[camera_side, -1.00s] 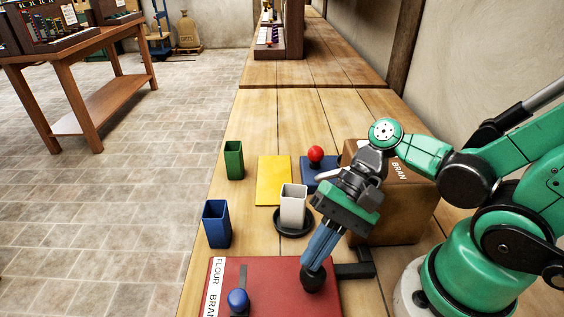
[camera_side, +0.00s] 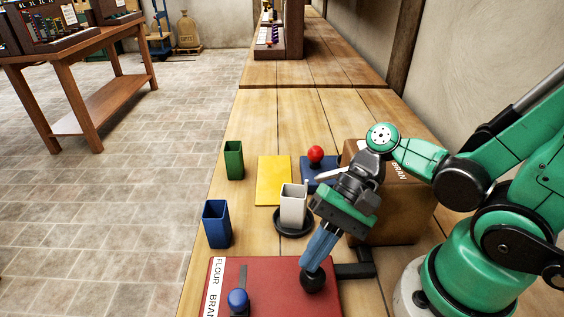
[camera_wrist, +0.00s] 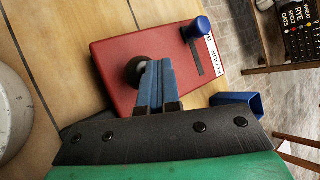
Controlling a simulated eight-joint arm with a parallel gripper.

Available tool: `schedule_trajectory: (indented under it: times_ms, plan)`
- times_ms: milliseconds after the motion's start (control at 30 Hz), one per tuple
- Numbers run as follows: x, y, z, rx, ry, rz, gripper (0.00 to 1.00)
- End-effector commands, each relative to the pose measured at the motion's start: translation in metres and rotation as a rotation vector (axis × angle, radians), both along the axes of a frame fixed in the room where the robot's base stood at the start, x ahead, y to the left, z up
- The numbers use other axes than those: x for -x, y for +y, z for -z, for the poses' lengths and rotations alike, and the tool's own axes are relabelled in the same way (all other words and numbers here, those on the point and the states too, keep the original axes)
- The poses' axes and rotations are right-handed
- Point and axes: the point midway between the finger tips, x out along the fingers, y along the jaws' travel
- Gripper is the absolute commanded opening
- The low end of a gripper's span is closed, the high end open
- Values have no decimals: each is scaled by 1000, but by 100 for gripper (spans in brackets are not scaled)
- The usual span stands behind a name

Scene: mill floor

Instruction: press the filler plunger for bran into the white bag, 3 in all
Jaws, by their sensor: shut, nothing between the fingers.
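The white bag (camera_side: 293,207) stands upright and open-topped on a black round dish (camera_side: 279,226). A brown box marked BRAN (camera_side: 409,205) stands to its right. A red panel (camera_side: 268,272) lies at the front, labelled FLOUR and BRAN. Its blue knob (camera_side: 238,299) stands at the BRAN end of a slot; it also shows in the wrist view (camera_wrist: 197,28). A black round knob (camera_side: 314,282) is at the panel's right side. My gripper (camera_side: 309,266) is shut and empty, its fingertips at this black knob (camera_wrist: 132,71); I cannot tell whether they touch.
A red ball knob (camera_side: 316,154) on a blue base (camera_side: 312,185) stands behind the bag. A yellow mat (camera_side: 272,180), a green cup (camera_side: 233,160) and a blue cup (camera_side: 217,224) are to the left. A black bracket (camera_side: 352,270) is right of the panel.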

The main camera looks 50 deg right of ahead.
Motion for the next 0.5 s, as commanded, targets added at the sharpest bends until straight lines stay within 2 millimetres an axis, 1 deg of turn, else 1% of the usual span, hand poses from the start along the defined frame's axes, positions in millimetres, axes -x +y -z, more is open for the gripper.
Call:
schedule_trajectory:
  times_ms: [33, 267, 500]
  plan:
    - [7, 0, 0, 2, 0, 1, 0]
    - [6, 0, -15, 1, 1, -1, 0]
    - [5, 0, -37, 1, 1, -1, 0]
